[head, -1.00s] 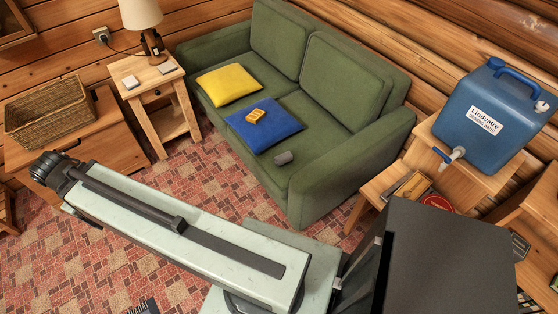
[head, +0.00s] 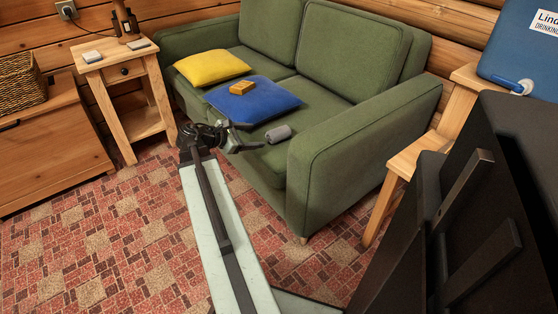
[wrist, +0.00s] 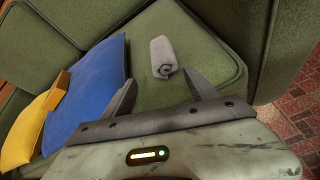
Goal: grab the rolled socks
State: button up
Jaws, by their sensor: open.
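The rolled socks (head: 278,134) are a small grey roll lying on the green sofa seat, to the right of the blue cushion (head: 262,104). In the wrist view the grey roll (wrist: 163,57) lies just beyond my fingertips, its spiral end showing. My gripper (wrist: 158,84) is open and empty, its two fingers spread apart with the roll roughly centred ahead of them. In the head view my gripper (head: 243,138) is over the front of the sofa seat, left of the roll and beside the blue cushion.
A yellow cushion (head: 211,67) and a small orange-yellow box (head: 241,88) on the blue cushion are to the left. The sofa's armrest (head: 365,130) rises at the right. A side table (head: 124,77) stands left of the sofa, and a blue water container (head: 522,45) is at the far right.

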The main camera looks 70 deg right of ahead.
aim_at(278, 135)
jog(key=s+d+f, duration=0.1)
jog(key=s+b, duration=0.1)
jog(key=shift+s+d+f+n+g, duration=0.3)
jog(key=shift+s+d+f+g, duration=0.1)
jog(key=shift+s+d+r, duration=0.1)
jog(key=shift+r, duration=0.05)
jog(key=shift+r+b+x, duration=0.1)
jog(key=shift+b+x, duration=0.55)
jog(key=shift+x, duration=1.3)
jog(key=shift+r+b+x, duration=0.15)
jog(key=shift+b+x, duration=0.45)
jog(key=shift+x, duration=1.3)
jog(key=shift+d, duration=0.15)
jog(key=c, duration=1)
